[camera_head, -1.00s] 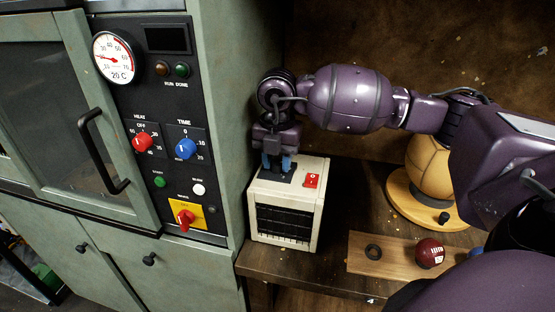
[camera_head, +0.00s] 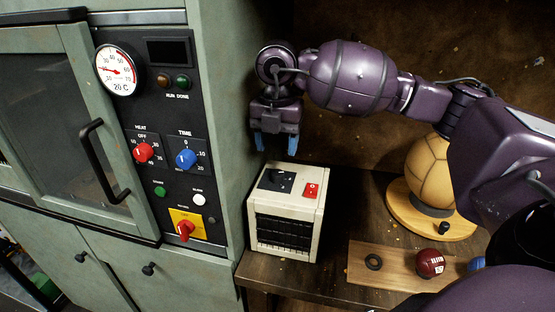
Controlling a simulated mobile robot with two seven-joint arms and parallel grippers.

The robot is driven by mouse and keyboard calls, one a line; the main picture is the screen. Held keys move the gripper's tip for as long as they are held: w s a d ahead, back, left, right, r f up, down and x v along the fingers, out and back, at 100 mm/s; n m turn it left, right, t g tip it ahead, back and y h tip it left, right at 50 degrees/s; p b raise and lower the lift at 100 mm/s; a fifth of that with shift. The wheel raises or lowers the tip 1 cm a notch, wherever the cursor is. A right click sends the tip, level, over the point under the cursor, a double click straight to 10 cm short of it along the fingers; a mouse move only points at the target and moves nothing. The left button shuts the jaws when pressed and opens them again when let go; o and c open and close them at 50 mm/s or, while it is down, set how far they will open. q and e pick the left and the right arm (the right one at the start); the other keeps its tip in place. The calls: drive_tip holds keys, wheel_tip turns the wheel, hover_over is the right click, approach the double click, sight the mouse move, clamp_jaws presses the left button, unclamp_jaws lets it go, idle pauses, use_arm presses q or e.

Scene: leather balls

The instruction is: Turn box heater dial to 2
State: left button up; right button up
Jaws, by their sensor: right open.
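The box heater (camera_head: 258,208) is a small cream box with a dark front grille, standing on the wooden shelf beside the green cabinet. On its top are a black dial (camera_head: 279,176) on a dark plate and a red switch (camera_head: 311,190). The dial's setting is too small to read. My right gripper (camera_head: 275,143) hangs above the back of the heater, pointing down. Its two blue fingertips are apart and empty, and it is clear of the dial. My left gripper is not in the view.
The green oven cabinet (camera_head: 222,120) with its control panel stands close on the left of the heater. To the right are a tan leather ball (camera_head: 432,172) on a round wooden stand (camera_head: 452,224), and a wooden board (camera_head: 400,278) with a black ring (camera_head: 374,262) and a dark red ball (camera_head: 430,263).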

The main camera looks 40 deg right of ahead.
sight(277, 173)
drive_tip(key=shift+r, duration=1.85)
